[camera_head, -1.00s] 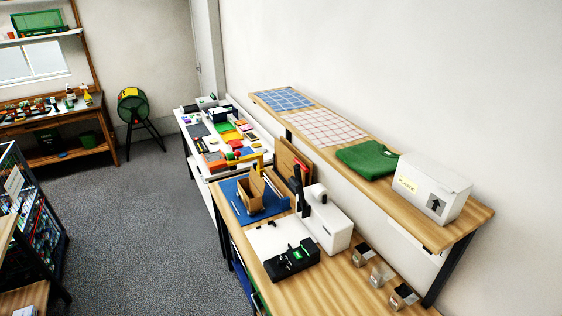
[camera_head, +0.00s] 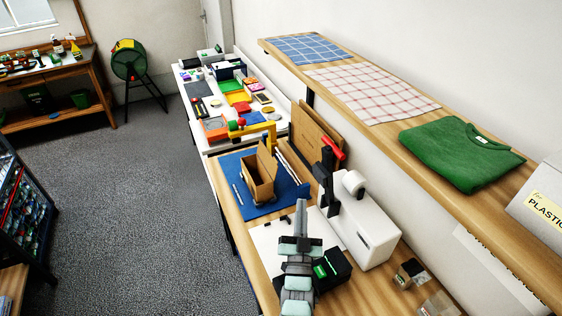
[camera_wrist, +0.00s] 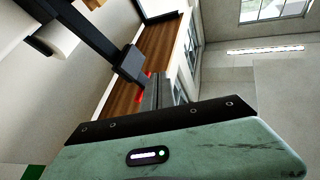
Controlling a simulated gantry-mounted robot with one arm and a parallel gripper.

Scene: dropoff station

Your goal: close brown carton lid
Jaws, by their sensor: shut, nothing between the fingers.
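The brown carton (camera_head: 260,188) stands on a blue mat (camera_head: 238,204) on the wooden bench. It is open at the top, with a lid flap (camera_head: 264,160) standing up. In the head view my arm is at the bottom centre, and my gripper (camera_head: 301,212) points away from the camera over the bench, in front of the carton and apart from it. In the wrist view the fingers (camera_wrist: 155,92) are together with nothing between them. The carton cannot be made out in the wrist view.
A white device (camera_head: 365,235) with a dark post and red handle (camera_head: 333,147) stands right of my gripper. A black box (camera_head: 332,268) sits beside my arm. Brown boards (camera_head: 315,140) lean behind the carton. A shelf (camera_head: 400,138) runs above the bench's right side.

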